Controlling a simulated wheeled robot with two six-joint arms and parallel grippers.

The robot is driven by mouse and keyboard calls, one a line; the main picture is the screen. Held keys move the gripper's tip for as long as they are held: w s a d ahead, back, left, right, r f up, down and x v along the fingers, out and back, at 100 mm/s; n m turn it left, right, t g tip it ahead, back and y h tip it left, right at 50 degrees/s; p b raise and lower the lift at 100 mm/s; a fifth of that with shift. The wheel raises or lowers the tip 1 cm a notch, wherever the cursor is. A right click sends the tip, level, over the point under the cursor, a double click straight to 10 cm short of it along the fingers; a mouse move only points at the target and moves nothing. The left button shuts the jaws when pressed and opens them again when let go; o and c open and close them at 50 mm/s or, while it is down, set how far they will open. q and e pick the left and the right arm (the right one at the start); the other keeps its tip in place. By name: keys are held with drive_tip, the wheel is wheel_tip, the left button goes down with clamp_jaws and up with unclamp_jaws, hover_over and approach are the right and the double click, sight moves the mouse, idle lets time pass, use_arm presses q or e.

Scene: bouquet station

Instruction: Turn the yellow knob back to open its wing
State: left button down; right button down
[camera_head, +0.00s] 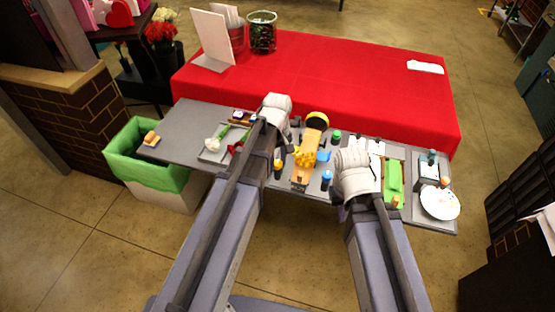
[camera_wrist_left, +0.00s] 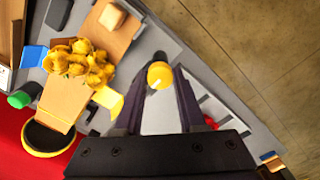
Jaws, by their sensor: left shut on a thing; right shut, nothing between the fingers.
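The yellow knob (camera_wrist_left: 160,75) sits between the fingertips of my left gripper (camera_wrist_left: 160,92), which is shut on it. In the head view the yellow knob (camera_head: 278,164) stands left of the orange board, partly beside my left arm. The yellow wing (camera_wrist_left: 109,101) sticks out from the board's side near the knob in the left wrist view. The orange board (camera_wrist_left: 64,99) carries yellow flowers (camera_wrist_left: 80,60). My right gripper (camera_head: 342,211) is shut and empty, near the front edge of the grey table; its fingertips are mostly hidden.
A blue wing (camera_wrist_left: 34,57) and green knob (camera_wrist_left: 20,99) are on the board's other side. A blue knob (camera_head: 327,176) stands near the right arm. A tray (camera_head: 213,156) with flowers is at left, a white plate (camera_head: 440,214) at right. A red-covered table (camera_head: 345,75) lies behind.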

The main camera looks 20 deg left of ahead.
sight(277, 163)
use_arm(q)
drive_tip(key=c, duration=0.5)
unclamp_jaws()
drive_tip(key=shift+r, duration=0.15)
wheel_tip(277, 163, up, 8)
drive_tip(key=p, duration=0.8)
drive_tip(key=shift+f, duration=0.2)
drive_tip(key=s+d+f+m+y+b, duration=0.1)
drive_tip(key=s+d+m+b, duration=0.1)
drive_tip(key=s+d+m, duration=0.8)
drive_tip(key=s+m, duration=0.2)
drive_tip(key=s, duration=0.2)
drive_tip(key=shift+s+d+f+m, duration=0.2)
drive_tip(key=shift+d+f+m, duration=0.1)
drive_tip(key=shift+f, duration=0.1)
